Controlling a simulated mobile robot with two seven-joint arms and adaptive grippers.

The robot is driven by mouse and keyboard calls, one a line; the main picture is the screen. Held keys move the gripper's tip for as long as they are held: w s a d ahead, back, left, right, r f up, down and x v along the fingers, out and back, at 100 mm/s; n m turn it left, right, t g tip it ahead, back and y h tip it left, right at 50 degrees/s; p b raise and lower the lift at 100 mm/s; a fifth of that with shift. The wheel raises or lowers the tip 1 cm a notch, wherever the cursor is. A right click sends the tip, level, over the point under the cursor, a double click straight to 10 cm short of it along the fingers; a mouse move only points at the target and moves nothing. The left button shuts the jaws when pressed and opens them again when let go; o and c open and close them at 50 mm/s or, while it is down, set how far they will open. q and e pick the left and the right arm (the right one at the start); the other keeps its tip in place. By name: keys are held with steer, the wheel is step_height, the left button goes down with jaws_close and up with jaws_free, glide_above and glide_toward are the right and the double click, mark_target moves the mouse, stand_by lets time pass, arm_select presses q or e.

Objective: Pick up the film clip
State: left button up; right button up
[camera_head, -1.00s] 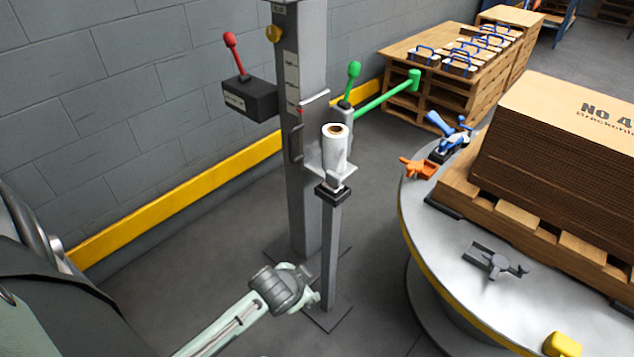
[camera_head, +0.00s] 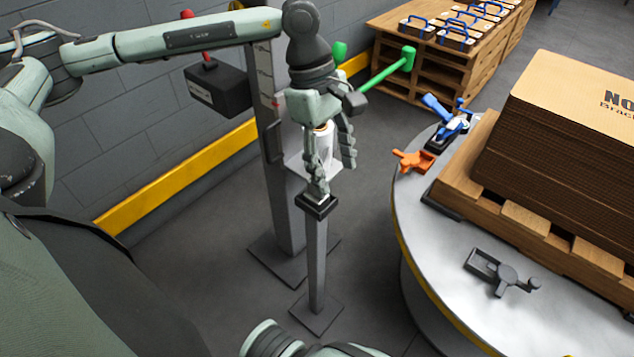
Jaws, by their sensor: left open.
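My left gripper (camera_head: 334,184) hangs from the arm coming in at the left, fingers pointing down and spread open. It is in front of a white roll (camera_head: 324,140) on a slim grey stand (camera_head: 316,255), and its fingers partly hide the roll. I cannot tell whether they touch it. No part is labelled as the film clip. Small clamp-like pieces lie on the round table (camera_head: 430,250): an orange one (camera_head: 413,160), a blue one (camera_head: 447,120) and a grey one (camera_head: 502,270). I cannot tell which piece is the film clip. My right gripper is not in view.
A cardboard stack (camera_head: 560,130) on a wooden pallet (camera_head: 525,218) fills much of the table. A yellow-banded wall is at left; floor between stand and table is clear.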

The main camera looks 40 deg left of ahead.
arm_select(q)
steer(key=y, duration=0.2)
glide_above(316, 193)
steer(key=a, duration=0.1)
steer(key=shift+w+a, duration=0.15)
steer(key=shift+w, duration=0.2)
steer(key=f, duration=0.6)
steer(key=shift+d+f, duration=0.2)
steer(key=shift+d, duration=0.15)
steer(key=shift+f, duration=0.5)
steer(key=c, duration=1.1)
jaws_close()
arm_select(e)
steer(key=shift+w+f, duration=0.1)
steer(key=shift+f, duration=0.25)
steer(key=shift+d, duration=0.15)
